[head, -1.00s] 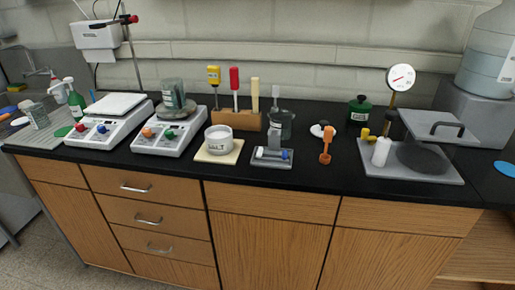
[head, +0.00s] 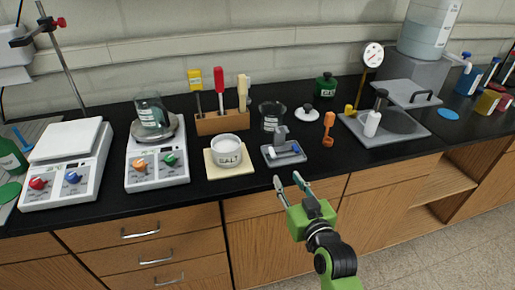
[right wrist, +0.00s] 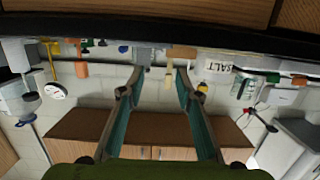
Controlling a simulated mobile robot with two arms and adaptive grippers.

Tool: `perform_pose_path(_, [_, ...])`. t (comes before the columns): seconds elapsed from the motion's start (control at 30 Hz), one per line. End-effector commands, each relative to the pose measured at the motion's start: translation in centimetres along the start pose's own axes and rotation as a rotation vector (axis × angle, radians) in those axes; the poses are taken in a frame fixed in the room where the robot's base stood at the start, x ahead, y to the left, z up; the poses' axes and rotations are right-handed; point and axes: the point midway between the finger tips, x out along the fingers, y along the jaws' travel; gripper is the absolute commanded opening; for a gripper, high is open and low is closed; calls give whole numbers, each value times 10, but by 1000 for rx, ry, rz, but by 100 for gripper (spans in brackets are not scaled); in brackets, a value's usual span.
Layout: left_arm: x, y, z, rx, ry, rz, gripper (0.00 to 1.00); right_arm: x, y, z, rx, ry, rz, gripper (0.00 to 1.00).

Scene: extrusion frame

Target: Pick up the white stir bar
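A small grey tray (head: 284,160) lies on the black counter in the head view. On it are a small white piece (head: 271,153), which looks like the white stir bar, a blue piece (head: 296,148) and a grey upright block. They are too small to make out exactly. My right gripper (head: 287,181) is open and empty, in front of the counter edge and just below the tray in the picture. In the right wrist view its two fingers (right wrist: 160,80) are spread with nothing between them. My left gripper is not in view.
Left of the tray stands a SALT dish (head: 227,152) on a pale board. A beaker (head: 271,115) is behind the tray, and an orange tool (head: 328,130) is to its right. Farther right is a grey plate (head: 400,133) with a gauge. The counter's front edge lies near my gripper.

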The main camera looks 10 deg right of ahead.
Motion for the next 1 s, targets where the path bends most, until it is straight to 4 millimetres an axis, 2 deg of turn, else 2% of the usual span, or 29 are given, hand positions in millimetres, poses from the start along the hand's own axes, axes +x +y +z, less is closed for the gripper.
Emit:
perform_pose_path(0.03, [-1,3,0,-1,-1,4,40,1,1,-6,-1,9,3,31])
perform_pose_path(0.17, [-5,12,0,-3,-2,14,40,17,2,-10,-1,13,3,31])
perform_pose_path(0.3, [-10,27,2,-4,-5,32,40,46,1,-10,1,13,3,31])
perform_pose_path(0.4, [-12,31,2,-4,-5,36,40,63,1,-10,1,12,2,31])
perform_pose_path(0.53, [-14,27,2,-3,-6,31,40,78,1,-9,1,12,2,31])
perform_pose_path(0.77, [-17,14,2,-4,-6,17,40,91,0,-10,1,11,2,31])
perform_pose_path(1.0, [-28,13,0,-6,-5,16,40,121,-4,-13,0,10,2,31])
